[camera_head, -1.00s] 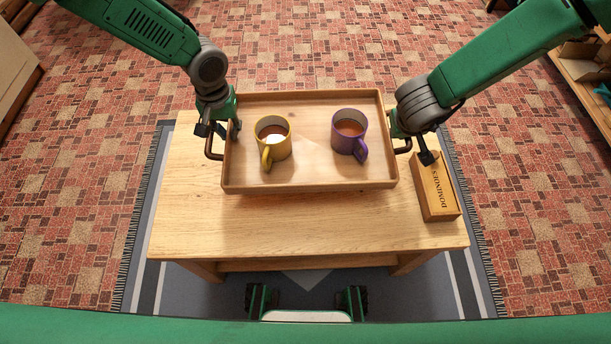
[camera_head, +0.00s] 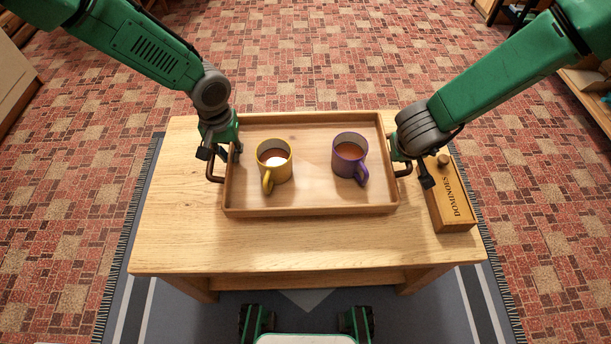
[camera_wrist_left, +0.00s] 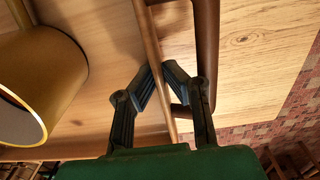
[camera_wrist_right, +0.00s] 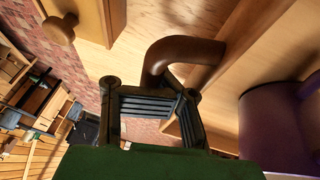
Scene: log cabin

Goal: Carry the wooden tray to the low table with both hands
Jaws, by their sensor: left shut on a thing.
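The wooden tray (camera_head: 310,209) is level over the low table (camera_head: 300,250); I cannot tell whether its underside touches the top. A yellow mug (camera_head: 275,163) and a purple mug (camera_head: 349,161) stand upright in it, each with a brownish drink.
A wooden dominoes box (camera_head: 451,203) with a knobbed lid stands on the table's right end, close beside my right gripper. The tabletop's front strip is bare. A grey rug (camera_head: 300,305) lies beneath. Shelves (camera_head: 590,90) stand at the right edge of the view.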

